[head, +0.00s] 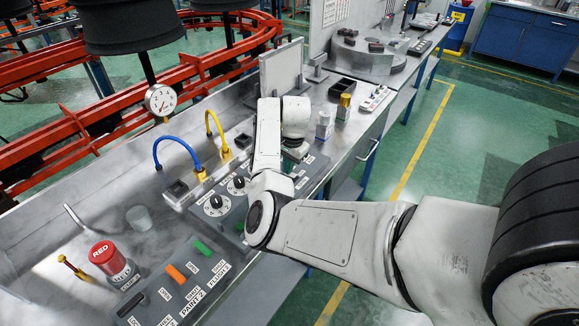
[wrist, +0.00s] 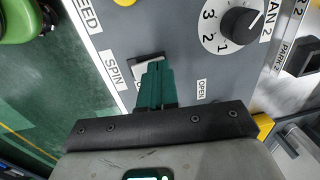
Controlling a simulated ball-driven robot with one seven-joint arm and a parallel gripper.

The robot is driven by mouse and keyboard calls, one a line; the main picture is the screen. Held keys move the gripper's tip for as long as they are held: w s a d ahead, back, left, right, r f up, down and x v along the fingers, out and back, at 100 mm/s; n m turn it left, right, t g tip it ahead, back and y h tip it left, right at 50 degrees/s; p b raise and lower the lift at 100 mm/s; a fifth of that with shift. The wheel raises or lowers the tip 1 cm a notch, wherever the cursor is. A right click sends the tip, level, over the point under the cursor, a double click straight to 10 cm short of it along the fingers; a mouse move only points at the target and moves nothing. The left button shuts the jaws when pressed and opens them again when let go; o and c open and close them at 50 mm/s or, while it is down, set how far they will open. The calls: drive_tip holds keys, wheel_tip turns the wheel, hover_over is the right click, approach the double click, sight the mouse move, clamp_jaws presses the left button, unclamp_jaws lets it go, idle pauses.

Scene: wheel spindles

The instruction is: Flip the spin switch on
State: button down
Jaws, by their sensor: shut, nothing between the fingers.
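The spin switch (wrist: 148,65) shows in the wrist view as a small rocker, dark along its far edge and pale on its face, beside the white SPIN label (wrist: 114,70). My gripper (wrist: 157,68) is shut and empty, with its green fingers over the near part of the switch. They hide part of it. I cannot tell whether the fingertips touch it, nor which way it is set. In the head view my arm hides the switch, and the fingers do not show clearly.
A black FAN 2 dial (wrist: 240,22) and a dark PARK 2 switch (wrist: 302,57) lie to the right in the wrist view.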

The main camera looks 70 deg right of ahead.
sight(295, 175)
drive_tip(key=shift+s+a, duration=0.1)
drive_tip(key=shift+s, duration=0.1)
drive_tip(key=shift+s+a+p, duration=0.15)
drive_tip(key=shift+s+p, duration=0.55)
drive_tip(key=shift+p, duration=0.25)
drive_tip(key=shift+r+p, duration=0.5)
drive_tip(key=shift+r, duration=0.1)
wheel_tip(295, 175, up, 13)
drive_tip(key=s, duration=0.2)
drive_tip(key=shift+s+a+f+p, duration=0.15)
drive_tip(key=shift+a+f+p, duration=0.05)
drive_tip(key=shift+a+p, duration=0.1)
drive_tip(key=shift+f, duration=0.1)
drive_tip(key=shift+w+d+r+n+t+b, duration=0.1)
drive_tip(key=shift+w+n+b, duration=0.15)
drive_tip(key=shift+n+b, duration=2.6)
drive_tip(key=shift+w+r+n+t+b, duration=0.1)
drive_tip(key=shift+w+n+b, duration=0.1)
drive_tip(key=shift+n+b, duration=2.6)
drive_tip(key=shift+w+d+r+n+t+b, duration=0.1)
drive_tip(key=shift+w+n+b, duration=0.15)
drive_tip(key=shift+n+b, duration=2.6)
